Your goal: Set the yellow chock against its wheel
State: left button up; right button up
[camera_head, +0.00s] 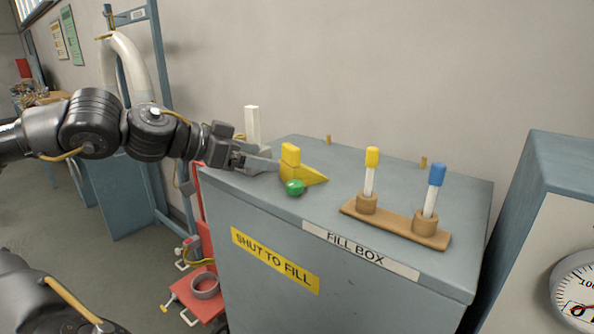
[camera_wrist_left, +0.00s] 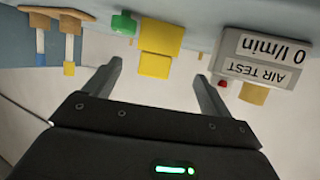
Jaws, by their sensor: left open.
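The yellow chock (camera_head: 312,176) is a wedge with a raised block grip. It sits on top of the grey-blue fill box, beside a round green knob (camera_head: 295,188). My left gripper (camera_head: 266,163) is open and empty, just left of the chock. In the left wrist view the chock (camera_wrist_left: 158,42) appears ahead, between the directions of the two open fingers (camera_wrist_left: 157,74), and is not gripped. A red cart (camera_head: 205,295) stands low at the left of the box, with a dark wheel (camera_head: 222,326) partly visible at the bottom edge. My right gripper is not in view.
A wooden rack (camera_head: 398,225) holds a yellow-capped tube (camera_head: 371,170) and a blue-capped tube (camera_head: 434,190) on the box top (camera_head: 460,195). An air test display (camera_wrist_left: 268,60) shows in the wrist view. A gauge cabinet stands at right.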

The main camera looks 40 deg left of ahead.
aim_at(286, 163)
pick_arm(q)
jog(key=p+x, duration=0.1)
jog(key=x, duration=0.3)
jog(key=shift+p, duration=0.4)
jog(key=shift+w+f, duration=0.1)
jog(key=shift+w, duration=0.05)
jog(key=shift+d, duration=0.1)
jog(key=shift+w+d+f+p, duration=0.15)
jog(key=shift+w+d+p, duration=0.25)
jog(key=shift+p, duration=0.45)
jog(key=shift+p+x, duration=0.65)
jog(key=shift+x, duration=0.35)
jog(key=shift+w+d+f+p, duration=0.2)
jog(key=shift+w+p, duration=0.3)
jog(key=shift+p, duration=0.7)
jog(key=shift+w+d+f+p, duration=0.1)
jog(key=shift+w+f+p, duration=0.25)
jog(key=shift+p, duration=0.35)
jog(key=c, duration=1.4)
